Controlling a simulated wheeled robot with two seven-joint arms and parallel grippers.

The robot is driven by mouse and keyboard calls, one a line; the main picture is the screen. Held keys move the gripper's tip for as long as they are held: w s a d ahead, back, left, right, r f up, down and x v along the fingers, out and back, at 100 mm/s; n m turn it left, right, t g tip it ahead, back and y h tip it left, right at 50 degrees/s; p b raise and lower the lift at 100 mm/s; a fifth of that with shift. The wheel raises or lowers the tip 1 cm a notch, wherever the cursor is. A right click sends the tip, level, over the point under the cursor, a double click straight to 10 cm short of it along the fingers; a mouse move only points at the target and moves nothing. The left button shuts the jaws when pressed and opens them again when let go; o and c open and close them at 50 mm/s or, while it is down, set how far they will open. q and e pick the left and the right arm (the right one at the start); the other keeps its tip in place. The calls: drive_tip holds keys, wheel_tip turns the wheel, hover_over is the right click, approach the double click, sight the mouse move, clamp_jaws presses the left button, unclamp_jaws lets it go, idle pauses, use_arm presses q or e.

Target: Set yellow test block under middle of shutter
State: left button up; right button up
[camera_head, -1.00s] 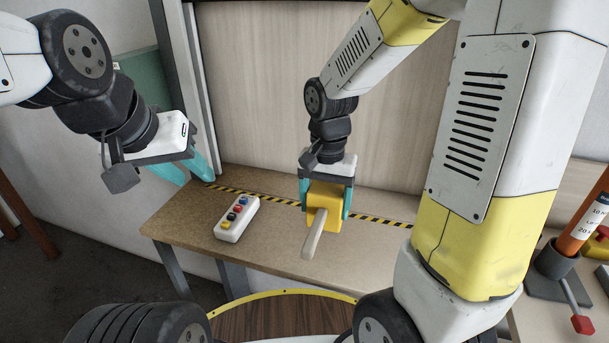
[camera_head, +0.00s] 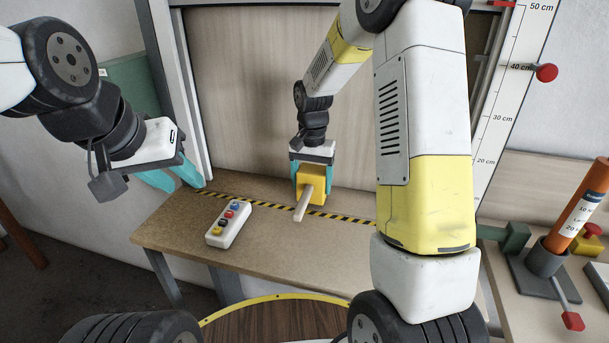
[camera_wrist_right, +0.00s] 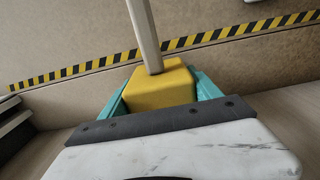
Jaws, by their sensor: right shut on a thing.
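The yellow test block (camera_head: 312,184) with a pale stick-like handle (camera_head: 303,205) is between the teal fingers of my right gripper (camera_head: 311,186), which is shut on it. In the right wrist view the yellow block (camera_wrist_right: 161,86) sits between both teal fingers, its handle pointing away across the striped line. The block is at or just above the bench near the black-and-yellow line; contact is hard to tell. The shutter (camera_head: 260,90) is a pale wood-look panel behind, raised or lowered edge hard to see. My left gripper (camera_head: 172,177) is at the left by the frame post; its fingers look apart and empty.
A white control box (camera_head: 229,225) with coloured buttons lies on the bench (camera_head: 180,232) left of the block. A striped line (camera_head: 262,206) crosses the bench. At right stand a centimetre scale (camera_head: 500,110), an orange cylinder (camera_head: 580,205) and a red-ended lever (camera_head: 572,320).

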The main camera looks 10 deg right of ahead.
drive_tip(key=shift+f, duration=0.5)
drive_tip(key=shift+f, duration=0.15)
drive_tip(key=o, duration=1.4)
wheel_tip(320, 180, up, 12)
drive_tip(key=s+d+r+n+t, duration=0.1)
drive_tip(key=s+r+t, duration=0.1)
drive_tip(key=s, duration=0.5)
drive_tip(key=s+d+r+n+t+y, duration=0.1)
drive_tip(key=s+r, duration=0.3)
drive_tip(key=s, duration=0.4)
drive_tip(key=s+d+r+n+t+y, duration=0.1)
drive_tip(key=s+r+n+t, duration=0.1)
drive_tip(key=s, duration=0.6)
drive_tip(key=shift+s+r+n+t, duration=0.25)
drive_tip(key=shift+r+n+t, duration=0.15)
drive_tip(key=shift+n+t, duration=0.2)
